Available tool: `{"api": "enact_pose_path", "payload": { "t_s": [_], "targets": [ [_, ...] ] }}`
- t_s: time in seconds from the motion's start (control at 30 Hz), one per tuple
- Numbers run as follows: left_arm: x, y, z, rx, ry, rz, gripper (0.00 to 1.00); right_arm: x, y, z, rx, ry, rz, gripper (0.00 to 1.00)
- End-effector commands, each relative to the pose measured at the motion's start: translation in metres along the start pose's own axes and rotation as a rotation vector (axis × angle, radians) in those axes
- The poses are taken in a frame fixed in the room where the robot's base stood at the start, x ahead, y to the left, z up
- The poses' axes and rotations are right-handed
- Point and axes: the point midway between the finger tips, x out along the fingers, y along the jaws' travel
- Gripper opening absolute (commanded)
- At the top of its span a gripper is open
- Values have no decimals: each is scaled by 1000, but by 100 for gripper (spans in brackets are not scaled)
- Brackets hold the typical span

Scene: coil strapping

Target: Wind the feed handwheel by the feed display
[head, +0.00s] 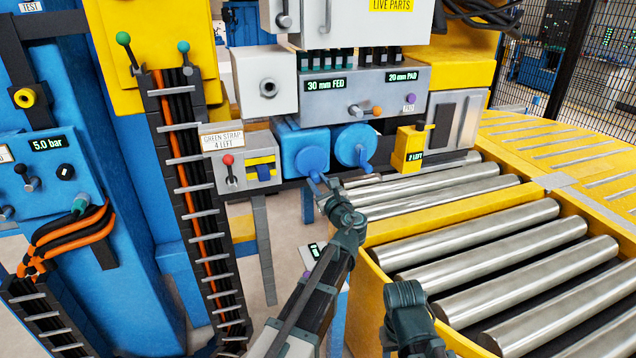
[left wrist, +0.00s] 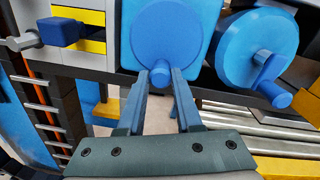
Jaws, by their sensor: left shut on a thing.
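The feed display (head: 325,84) reads "30 mm FED" on the grey panel. Below it are two blue handwheels side by side, the left one (head: 303,148) and the right one (head: 355,146). My left gripper (head: 318,182) reaches up to the left handwheel. In the left wrist view its fingers (left wrist: 160,82) are shut on the blue crank handle (left wrist: 160,68) at the bottom of the left handwheel (left wrist: 165,28). The right handwheel (left wrist: 257,48) stands apart, its handle (left wrist: 276,94) free. Of my right arm only a dark link shows; its gripper is out of view.
Another display (head: 402,76) reads "20 mm PAD". A box with a red-knobbed lever (head: 229,160) is left of the handwheels; a small yellow unit (head: 408,150) is to the right. The roller conveyor (head: 480,235) lies below right, the orange cable ladder (head: 185,160) left.

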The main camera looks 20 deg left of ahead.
Motion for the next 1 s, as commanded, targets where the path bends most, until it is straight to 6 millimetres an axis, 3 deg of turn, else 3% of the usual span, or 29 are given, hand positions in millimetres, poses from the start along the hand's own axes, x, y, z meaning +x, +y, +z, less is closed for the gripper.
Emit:
{"api": "enact_pose_path", "payload": {
  "t_s": [0.47, 1.0],
  "targets": [
    [0, -4, 0, -90, 5, 0, 0, -2, 0, 0, 0, 0, 0, 50],
    [-1, -22, 3, -571, 26, 5, 0, -14, 1, 1, 0, 0, 0, 50]
  ]
}}
